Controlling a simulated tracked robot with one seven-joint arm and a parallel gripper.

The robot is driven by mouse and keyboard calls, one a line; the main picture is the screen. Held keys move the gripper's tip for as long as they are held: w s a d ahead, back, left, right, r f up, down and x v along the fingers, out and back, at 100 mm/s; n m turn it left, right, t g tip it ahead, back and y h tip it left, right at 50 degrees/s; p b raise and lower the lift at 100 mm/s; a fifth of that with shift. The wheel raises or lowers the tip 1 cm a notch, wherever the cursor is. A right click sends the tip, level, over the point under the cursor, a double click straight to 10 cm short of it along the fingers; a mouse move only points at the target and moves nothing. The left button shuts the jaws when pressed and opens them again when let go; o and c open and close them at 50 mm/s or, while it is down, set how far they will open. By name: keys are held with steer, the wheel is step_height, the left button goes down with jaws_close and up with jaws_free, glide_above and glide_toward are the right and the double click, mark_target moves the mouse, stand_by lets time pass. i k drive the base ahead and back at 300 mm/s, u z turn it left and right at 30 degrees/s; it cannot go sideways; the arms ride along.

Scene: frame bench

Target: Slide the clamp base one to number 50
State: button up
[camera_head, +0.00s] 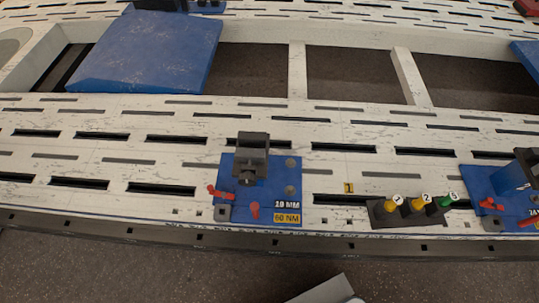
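A blue clamp base (232,172) sits on the slotted white bench near its front edge, in the middle of the view. I see no legible number 50. My gripper is not in view; a pale grey piece at the bottom edge may be part of my arm.
A dark block with yellow and green knobs (418,204) stands right of the base. Another blue base (483,176) is at the right edge. A blue plate (150,52) lies across the frame at the back left. The slotted surface left of the base is clear.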

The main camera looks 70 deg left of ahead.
mark_target(270, 203)
steer(key=k, duration=0.45)
steer(key=z, duration=0.3)
steer(key=i, duration=0.15)
steer(key=u, duration=3)
steer(key=k, duration=1.1)
steer(key=z, duration=0.05)
steer(key=i, duration=1)
steer(key=z, duration=0.05)
